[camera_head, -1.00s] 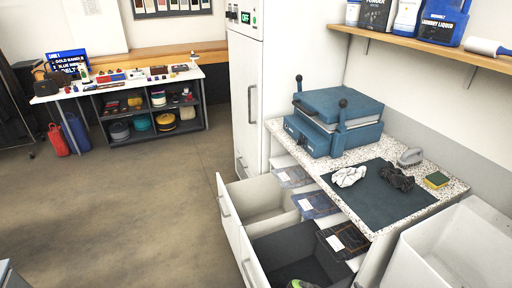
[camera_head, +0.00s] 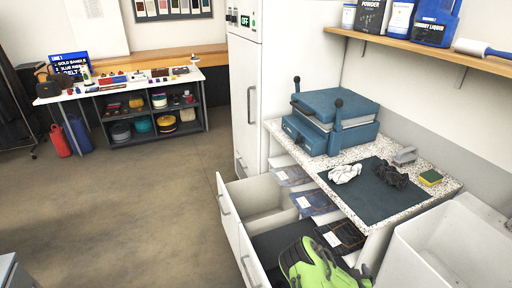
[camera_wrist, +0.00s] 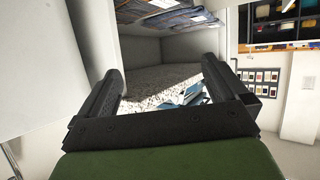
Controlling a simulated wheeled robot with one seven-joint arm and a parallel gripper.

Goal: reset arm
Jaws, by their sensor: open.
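My gripper (camera_wrist: 160,80) shows in the wrist view with its two dark fingers spread apart and nothing between them. Beyond the fingers are a pale box-like recess and a speckled surface. In the head view, the green part of my arm (camera_head: 318,264) is at the bottom, over the front of the open drawer (camera_head: 254,262). It hides part of that drawer; the fingertips are hard to make out there.
A second open drawer (camera_head: 228,204) stands beside it. The speckled counter (camera_head: 441,186) holds a blue press (camera_head: 334,104), a dark mat (camera_head: 372,200), white cloth (camera_head: 345,173), black cloth (camera_head: 389,174) and sponge (camera_head: 430,177). A white sink (camera_head: 440,245) is right.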

